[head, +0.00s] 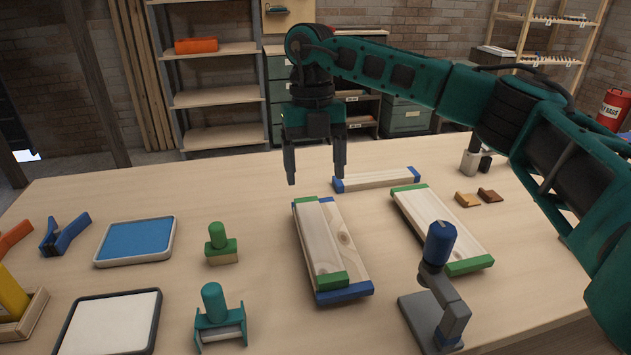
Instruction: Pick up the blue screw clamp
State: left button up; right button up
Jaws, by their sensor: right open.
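The thing that best fits the blue screw clamp (439,245) has a round blue handle on top of a grey body. It stands on a flat grey base (420,318) at the front right of the table, tilted slightly. My right gripper (316,170) is open and empty, fingers pointing down, above the far middle of the table. It is well behind and to the left of the clamp, apart from it. A blue V-shaped tool (65,235) lies at the left. My left gripper is not in view.
Boards with blue or green ends (330,245) lie mid-table; another board (440,228) lies just behind the clamp.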

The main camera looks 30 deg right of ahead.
aim_at(436, 331)
jog(key=k, duration=1)
